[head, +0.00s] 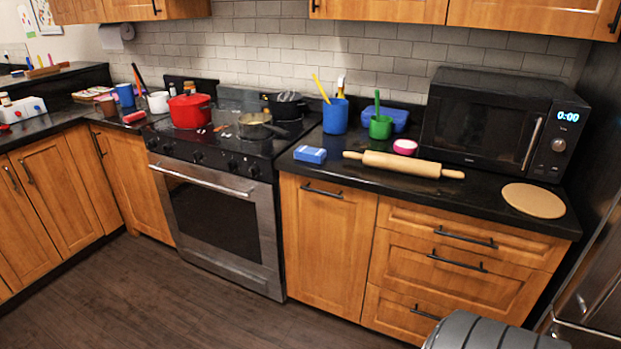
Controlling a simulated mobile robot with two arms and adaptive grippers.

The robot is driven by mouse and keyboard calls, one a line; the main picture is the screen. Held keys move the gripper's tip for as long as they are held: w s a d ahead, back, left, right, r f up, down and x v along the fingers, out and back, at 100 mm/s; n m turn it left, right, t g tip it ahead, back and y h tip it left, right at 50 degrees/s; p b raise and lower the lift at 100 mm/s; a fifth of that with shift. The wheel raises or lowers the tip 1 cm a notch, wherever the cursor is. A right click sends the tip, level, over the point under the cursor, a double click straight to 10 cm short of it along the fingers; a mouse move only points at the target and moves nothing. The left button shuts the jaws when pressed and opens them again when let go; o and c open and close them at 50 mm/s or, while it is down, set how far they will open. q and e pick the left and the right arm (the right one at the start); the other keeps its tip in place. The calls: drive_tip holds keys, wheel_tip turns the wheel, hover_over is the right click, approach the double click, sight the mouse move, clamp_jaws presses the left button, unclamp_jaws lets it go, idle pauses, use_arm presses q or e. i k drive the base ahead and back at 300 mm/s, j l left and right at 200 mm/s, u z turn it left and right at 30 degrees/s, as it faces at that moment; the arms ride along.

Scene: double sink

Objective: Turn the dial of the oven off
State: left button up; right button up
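The oven (212,212) stands left of the middle in the head view, with a steel frame, a dark window and a long bar handle (200,181). Its door is shut. A row of several dark dials (197,157) runs along the black front panel above the handle. The dials are too small to tell how any one is turned or which is the oven's. Neither of my grippers shows in the head view.
A red pot (190,110) and a pan (255,127) are on the stovetop. A blue box (310,154), a rolling pin (404,164) and a microwave (490,125) are on the right counter. The floor (150,290) before the oven is clear.

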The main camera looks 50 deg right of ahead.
sight(197, 157)
drive_tip(key=i+j+z, duration=0.1)
drive_tip(key=i+z, duration=0.15)
drive_tip(key=z, duration=0.2)
drive_tip(key=i+j+z, duration=0.15)
drive_tip(key=z, duration=0.3)
drive_tip(key=i+j+z, duration=0.25)
drive_tip(key=z, duration=0.2)
drive_tip(key=i+j+z, duration=0.15)
drive_tip(key=j+z, duration=0.3)
drive_tip(key=l, duration=0.1)
